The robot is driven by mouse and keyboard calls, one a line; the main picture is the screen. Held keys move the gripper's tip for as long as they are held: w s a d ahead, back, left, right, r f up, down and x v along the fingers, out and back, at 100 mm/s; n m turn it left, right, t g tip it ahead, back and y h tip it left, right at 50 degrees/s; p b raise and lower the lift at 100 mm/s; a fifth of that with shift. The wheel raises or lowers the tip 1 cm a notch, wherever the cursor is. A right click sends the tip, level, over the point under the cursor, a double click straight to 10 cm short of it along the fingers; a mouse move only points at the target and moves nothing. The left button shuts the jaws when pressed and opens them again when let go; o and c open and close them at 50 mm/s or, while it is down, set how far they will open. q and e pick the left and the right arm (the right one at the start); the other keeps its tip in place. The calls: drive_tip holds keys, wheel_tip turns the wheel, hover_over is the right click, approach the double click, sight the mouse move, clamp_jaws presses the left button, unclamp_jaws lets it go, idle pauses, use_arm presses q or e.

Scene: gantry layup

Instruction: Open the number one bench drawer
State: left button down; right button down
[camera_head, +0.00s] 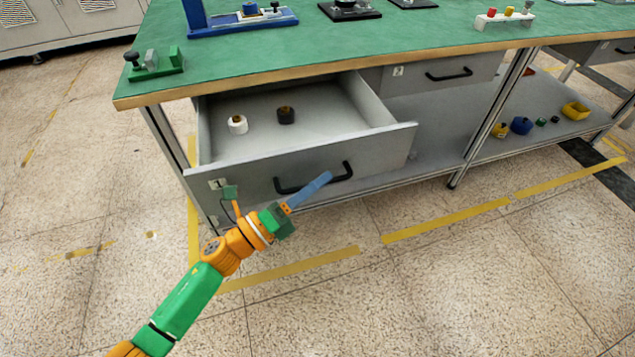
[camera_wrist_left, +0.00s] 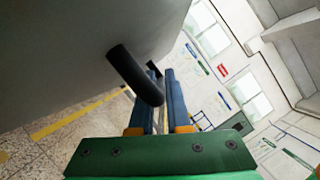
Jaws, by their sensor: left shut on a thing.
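The number one bench drawer (camera_head: 250,168), grey with a small number label (camera_head: 217,184) at its front left, stands well out from under the green bench top. Its black bar handle (camera_head: 343,172) runs across the front panel. My left gripper (camera_head: 318,184) is at the handle, its blue fingers shut on the bar. In the left wrist view, the black handle (camera_wrist_left: 132,72) comes out of the grey drawer front (camera_wrist_left: 70,60) and meets the fingers of my left gripper (camera_wrist_left: 162,85). The fingers partly hide the handle in the head view. My right gripper is not in view.
A white roll (camera_head: 237,125) and a dark roll (camera_head: 286,115) lie in the drawer. Another closed drawer (camera_head: 420,75) is to its right. Several small items lie on the lower shelf (camera_head: 440,122). Fixtures stand on the green bench top (camera_head: 400,38). The floor in front is clear.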

use_arm(q)
drive_tip(key=c, duration=0.9)
unclamp_jaws()
drive_tip(key=v, duration=0.7)
drive_tip(key=shift+b, duration=0.3)
